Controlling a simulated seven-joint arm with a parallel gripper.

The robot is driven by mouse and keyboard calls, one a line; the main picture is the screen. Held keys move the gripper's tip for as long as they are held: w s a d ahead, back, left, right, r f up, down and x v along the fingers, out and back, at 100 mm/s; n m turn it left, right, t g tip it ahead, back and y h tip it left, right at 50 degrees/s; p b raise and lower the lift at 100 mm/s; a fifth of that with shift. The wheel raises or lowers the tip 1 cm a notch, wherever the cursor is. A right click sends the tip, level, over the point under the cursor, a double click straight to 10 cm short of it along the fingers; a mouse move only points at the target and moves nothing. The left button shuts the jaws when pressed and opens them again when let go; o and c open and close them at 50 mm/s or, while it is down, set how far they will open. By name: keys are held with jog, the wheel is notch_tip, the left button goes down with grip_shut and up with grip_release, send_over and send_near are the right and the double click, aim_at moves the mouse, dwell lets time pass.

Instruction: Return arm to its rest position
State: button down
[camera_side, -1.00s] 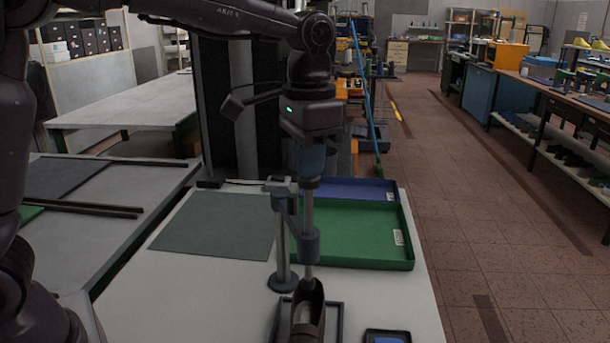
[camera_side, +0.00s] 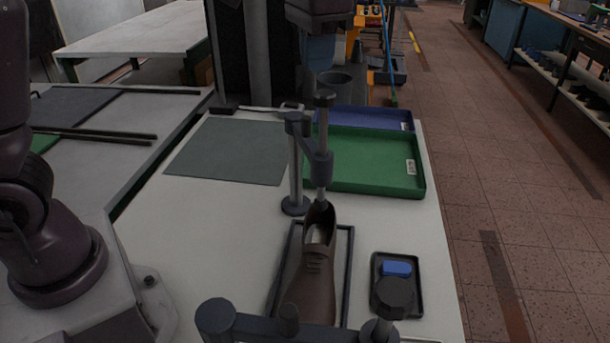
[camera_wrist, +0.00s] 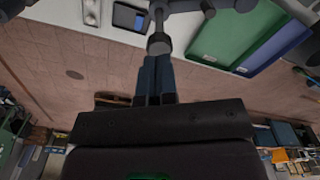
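My gripper (camera_side: 319,68) hangs at the top of the side view, its blue fingers pointing down. In the wrist view the two fingers (camera_wrist: 156,88) lie side by side with only a thin dark line between them, and hold nothing. Below them, apart, is the dark knob (camera_side: 324,97) on top of the clamp arm's upright rod. It also shows just past the fingertips in the wrist view (camera_wrist: 160,44). The rod's lower end reaches into the opening of a brown shoe (camera_side: 312,275), which lies in a dark frame.
A green tray (camera_side: 375,185) and a blue tray (camera_side: 398,122) stand behind the clamp post (camera_side: 296,165). A grey mat (camera_side: 230,150) lies left. A small black tray (camera_side: 413,300) with a blue block (camera_side: 397,268) is right of the shoe. A dark bar crosses the front.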

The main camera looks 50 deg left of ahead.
jog(key=s+a+f+n+t, duration=0.1)
jog(key=s+a+t, duration=0.1)
jog(key=s, duration=0.7)
jog(key=s+a+f+n+t, duration=0.1)
jog(key=s+a+f+t, duration=0.1)
jog(key=s, duration=0.8)
jog(key=shift+s+a+n+t, duration=0.15)
jog(key=shift+a+n+t, duration=0.35)
jog(key=shift+a, duration=0.6)
